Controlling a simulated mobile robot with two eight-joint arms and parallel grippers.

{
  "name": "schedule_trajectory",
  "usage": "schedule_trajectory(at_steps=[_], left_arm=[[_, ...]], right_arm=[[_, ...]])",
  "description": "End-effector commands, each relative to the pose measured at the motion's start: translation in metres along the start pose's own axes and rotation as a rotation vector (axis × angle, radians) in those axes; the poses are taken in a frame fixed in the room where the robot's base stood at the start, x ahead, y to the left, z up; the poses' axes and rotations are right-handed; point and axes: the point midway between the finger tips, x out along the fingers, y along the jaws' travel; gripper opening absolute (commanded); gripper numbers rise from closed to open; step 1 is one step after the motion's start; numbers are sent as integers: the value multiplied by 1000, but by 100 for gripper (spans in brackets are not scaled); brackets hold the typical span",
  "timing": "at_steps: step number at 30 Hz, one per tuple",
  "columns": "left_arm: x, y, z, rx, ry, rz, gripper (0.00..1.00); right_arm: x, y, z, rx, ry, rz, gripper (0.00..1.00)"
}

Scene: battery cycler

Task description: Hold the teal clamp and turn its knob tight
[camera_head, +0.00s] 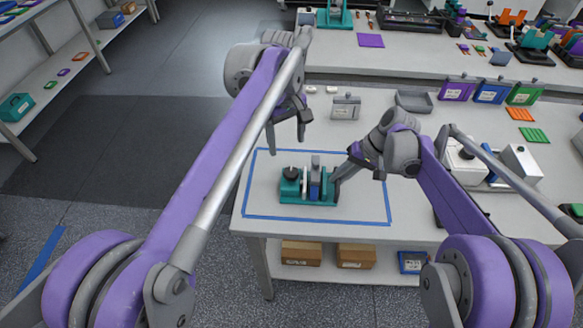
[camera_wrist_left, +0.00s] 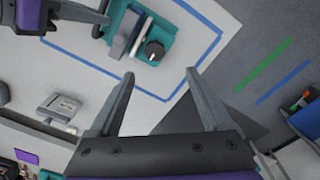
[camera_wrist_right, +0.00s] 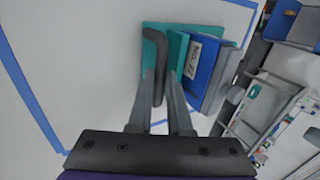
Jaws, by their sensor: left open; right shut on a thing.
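The teal clamp (camera_head: 317,201) stands inside the blue taped rectangle on the table. It has a black round knob (camera_head: 291,173) at its left end and a blue labelled block between its plates. The knob also shows in the left wrist view (camera_wrist_left: 154,50). My left gripper (camera_head: 301,128) is open and empty, above and behind the clamp, apart from the knob.
A grey device (camera_head: 346,107) and a grey tray (camera_head: 413,102) stand behind the taped area. White boxes (camera_head: 521,163) stand to the right. The taped area's front left is clear.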

Motion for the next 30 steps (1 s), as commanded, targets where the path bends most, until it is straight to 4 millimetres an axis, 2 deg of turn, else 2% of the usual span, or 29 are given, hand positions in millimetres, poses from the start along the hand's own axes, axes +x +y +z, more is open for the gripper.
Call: schedule_trajectory(at_steps=[3, 8, 11, 21, 24, 30], left_arm=[[0, 11, -1, -26, -12, -15, 82], [7, 14, -1, -40, -17, -22, 82], [21, 14, -1, -40, -16, -21, 82], [88, 12, 0, -38, -15, -20, 82], [103, 12, 0, -38, -15, -20, 82], [118, 12, 0, -38, -15, -19, 82]], right_arm=[[0, 0, 0, 0, 1, 0, 0], [0, 0, 0, 0, 1, 0, 0], [0, 0, 0, 0, 1, 0, 0], [0, 0, 0, 0, 1, 0, 0], [0, 0, 0, 0, 1, 0, 0], [0, 0, 0, 0, 1, 0, 0]])
